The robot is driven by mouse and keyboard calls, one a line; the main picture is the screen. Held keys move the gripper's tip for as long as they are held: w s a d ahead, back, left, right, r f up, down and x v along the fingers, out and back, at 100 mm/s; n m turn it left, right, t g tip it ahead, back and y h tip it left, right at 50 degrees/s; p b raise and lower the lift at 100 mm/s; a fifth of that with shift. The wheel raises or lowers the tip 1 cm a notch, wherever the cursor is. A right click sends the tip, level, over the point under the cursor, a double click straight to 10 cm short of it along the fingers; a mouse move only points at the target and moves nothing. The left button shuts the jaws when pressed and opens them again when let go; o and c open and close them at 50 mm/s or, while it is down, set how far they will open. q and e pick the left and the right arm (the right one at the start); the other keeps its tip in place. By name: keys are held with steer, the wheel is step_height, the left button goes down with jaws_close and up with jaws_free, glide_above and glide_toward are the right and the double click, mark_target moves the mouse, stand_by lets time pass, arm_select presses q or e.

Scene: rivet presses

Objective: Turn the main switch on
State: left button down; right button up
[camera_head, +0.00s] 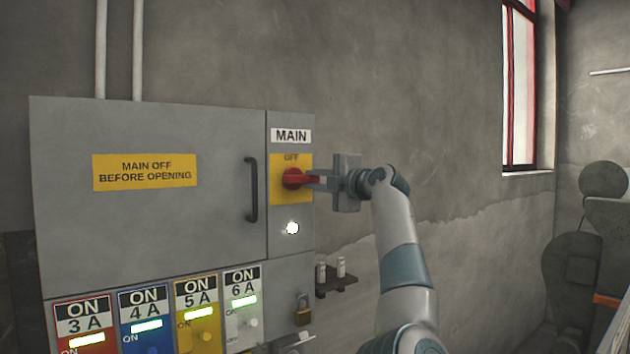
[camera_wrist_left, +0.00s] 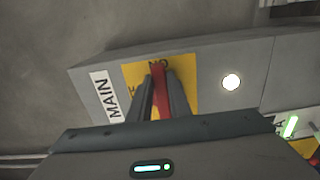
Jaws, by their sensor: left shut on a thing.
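The main switch (camera_head: 291,179) is a red handle on a yellow plate (camera_head: 277,193) under a MAIN label, with OFF printed above it. My left gripper (camera_head: 312,180) is shut on the red handle. In the left wrist view the red handle (camera_wrist_left: 160,92) lies between the two fingers of the gripper (camera_wrist_left: 161,100). There it runs along the fingers toward partly hidden letters that look like ON, on the side away from the cabinet door. The lamp (camera_head: 292,228) below the switch glows white. My right gripper is not in view.
The grey cabinet door (camera_head: 150,230) has a dark handle (camera_head: 252,190) left of the switch. Lit ON breaker panels (camera_head: 143,310) line its lower edge. A padlock (camera_head: 303,310) and a small shelf (camera_head: 336,284) are below and right.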

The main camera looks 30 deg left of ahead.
arm_select(q)
steer(key=c, duration=1.6)
jaws_free()
steer(key=shift+c, duration=0.2)
steer(key=shift+d, duration=0.1)
